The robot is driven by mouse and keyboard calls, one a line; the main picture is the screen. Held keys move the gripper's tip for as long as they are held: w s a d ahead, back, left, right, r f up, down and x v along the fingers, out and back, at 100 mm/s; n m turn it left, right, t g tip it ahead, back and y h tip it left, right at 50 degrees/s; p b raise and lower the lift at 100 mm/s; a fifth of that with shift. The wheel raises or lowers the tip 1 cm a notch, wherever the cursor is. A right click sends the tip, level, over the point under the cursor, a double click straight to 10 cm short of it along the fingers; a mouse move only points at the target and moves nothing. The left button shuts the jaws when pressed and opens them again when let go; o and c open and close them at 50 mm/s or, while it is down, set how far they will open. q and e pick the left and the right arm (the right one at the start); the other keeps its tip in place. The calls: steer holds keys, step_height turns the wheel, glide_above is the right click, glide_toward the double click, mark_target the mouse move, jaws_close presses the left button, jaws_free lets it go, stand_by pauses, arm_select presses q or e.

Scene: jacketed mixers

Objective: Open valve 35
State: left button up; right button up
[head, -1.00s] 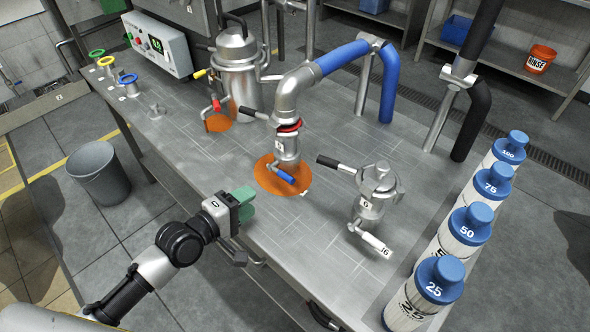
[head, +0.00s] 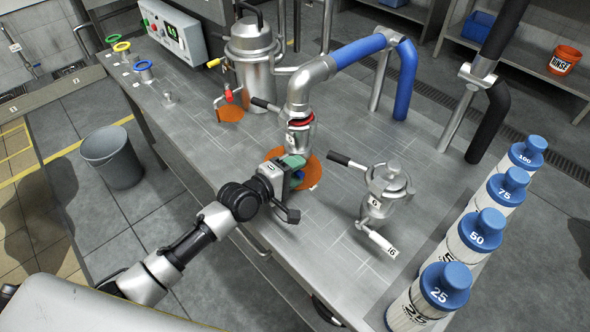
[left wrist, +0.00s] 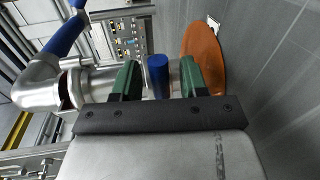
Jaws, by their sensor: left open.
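My left gripper (head: 293,172) is open, its green fingers at the base of the middle mixer (head: 300,136). In the left wrist view a blue valve handle (left wrist: 158,76) stands between the two green fingers, with gaps on both sides. In the head view my gripper mostly hides this handle. The middle mixer lies to the left in the left wrist view (left wrist: 92,86). No tag reading 35 is legible. My right gripper is in neither current view.
An orange disc (head: 311,171) lies under the middle mixer. A small mixer (head: 385,185) with a white-handled valve tagged 16 (head: 378,240) stands to the right. Blue-capped bottles (head: 443,287) line the right edge. A grey bin (head: 112,158) stands on the floor at left.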

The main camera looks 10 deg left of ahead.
arm_select(q)
jaws_close()
